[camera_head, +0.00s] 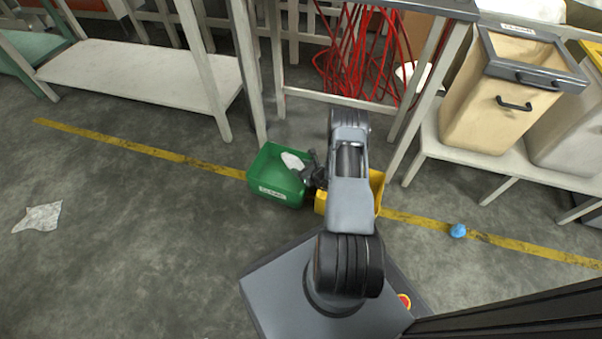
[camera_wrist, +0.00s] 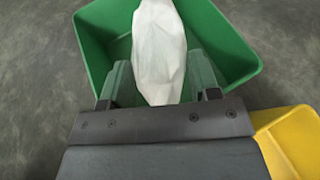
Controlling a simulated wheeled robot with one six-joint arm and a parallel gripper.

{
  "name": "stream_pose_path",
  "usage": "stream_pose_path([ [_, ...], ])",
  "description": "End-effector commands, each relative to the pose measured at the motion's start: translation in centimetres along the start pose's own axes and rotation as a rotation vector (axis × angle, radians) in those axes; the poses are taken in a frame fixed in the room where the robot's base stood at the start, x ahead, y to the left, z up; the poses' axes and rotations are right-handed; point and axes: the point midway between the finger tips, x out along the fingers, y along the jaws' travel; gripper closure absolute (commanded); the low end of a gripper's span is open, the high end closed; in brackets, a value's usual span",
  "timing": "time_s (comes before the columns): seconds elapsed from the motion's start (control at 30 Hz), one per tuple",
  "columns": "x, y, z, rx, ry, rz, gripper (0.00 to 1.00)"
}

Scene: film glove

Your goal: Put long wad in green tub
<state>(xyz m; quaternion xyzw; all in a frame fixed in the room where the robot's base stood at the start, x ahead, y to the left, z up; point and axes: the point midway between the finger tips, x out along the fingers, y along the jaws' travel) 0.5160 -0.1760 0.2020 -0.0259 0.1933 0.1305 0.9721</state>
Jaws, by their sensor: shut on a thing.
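The long wad (camera_wrist: 158,50) is a whitish, elongated crumpled piece, held between the fingers of my gripper (camera_wrist: 162,85) in the wrist view. My gripper (camera_head: 310,172) is shut on it. In the head view the wad (camera_head: 292,161) shows over the opening of the green tub (camera_head: 275,193). The green tub (camera_wrist: 240,62) lies beyond and below the fingers in the wrist view, and the wad's far end is over its inside. I cannot tell whether the wad touches the tub. The tub stands on the floor with a white label on its front.
A yellow tub (camera_head: 376,186) stands right of the green tub, partly hidden by my arm; its corner shows in the wrist view (camera_wrist: 295,140). A flat whitish piece (camera_head: 38,217) lies on the floor at left, a blue wad (camera_head: 458,231) at right. Table legs stand behind the tubs.

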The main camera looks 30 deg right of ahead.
Motion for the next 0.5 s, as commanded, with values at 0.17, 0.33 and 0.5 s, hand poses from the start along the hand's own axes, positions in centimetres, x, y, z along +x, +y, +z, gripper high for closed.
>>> stream_pose_path([
  [0.17,0.83,-0.01,-2.07,0.000,0.000,0.000,0.67],
  [0.33,0.73,-0.01,-1.83,0.000,0.000,0.000,0.67],
  [0.5,0.81,0.01,-2.07,0.000,0.000,0.000,0.67],
])
